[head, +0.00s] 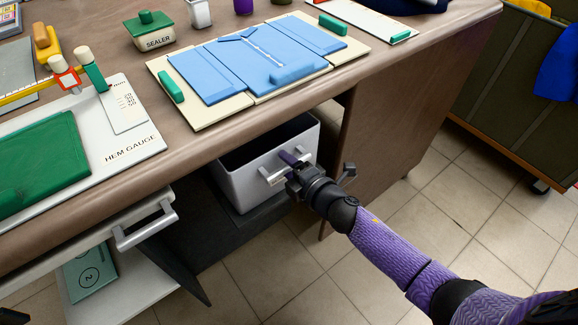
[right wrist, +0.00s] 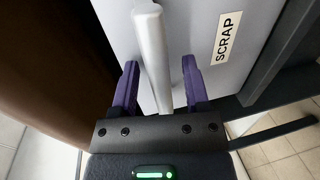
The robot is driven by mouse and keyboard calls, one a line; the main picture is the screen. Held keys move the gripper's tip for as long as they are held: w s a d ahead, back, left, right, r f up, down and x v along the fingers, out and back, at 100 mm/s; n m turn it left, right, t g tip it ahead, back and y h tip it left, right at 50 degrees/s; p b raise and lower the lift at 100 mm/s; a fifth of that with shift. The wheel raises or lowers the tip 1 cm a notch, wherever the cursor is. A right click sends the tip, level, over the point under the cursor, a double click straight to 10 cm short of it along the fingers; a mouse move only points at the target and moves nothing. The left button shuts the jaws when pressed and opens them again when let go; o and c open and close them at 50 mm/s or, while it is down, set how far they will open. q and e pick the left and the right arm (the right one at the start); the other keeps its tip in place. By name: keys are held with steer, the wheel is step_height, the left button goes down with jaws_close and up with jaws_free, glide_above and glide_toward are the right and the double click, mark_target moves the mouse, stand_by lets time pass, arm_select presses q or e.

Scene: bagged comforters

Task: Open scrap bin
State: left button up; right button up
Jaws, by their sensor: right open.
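The scrap bin (head: 240,186) is a light grey drawer-like bin under the table, with its dark inside partly showing from above. Its front, with the label SCRAP (right wrist: 228,37), shows in the right wrist view. A pale bar handle (head: 272,176) is on its front; it also shows in the right wrist view (right wrist: 152,50). My right gripper (head: 288,165) is at the handle. In the right wrist view its purple fingers (right wrist: 159,80) are open, one on each side of the bar, with gaps visible.
The table (head: 230,125) overhangs the bin and holds a blue folded item on a cream board (head: 205,118), a sealer (head: 153,32) and a hem gauge board (head: 145,145). A drawer handle (head: 146,227) juts out at left. A dark cart (head: 520,85) stands at right. The floor (head: 415,195) is clear.

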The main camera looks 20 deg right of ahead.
jaws_close()
stand_by(0.5)
stand_by(0.8)
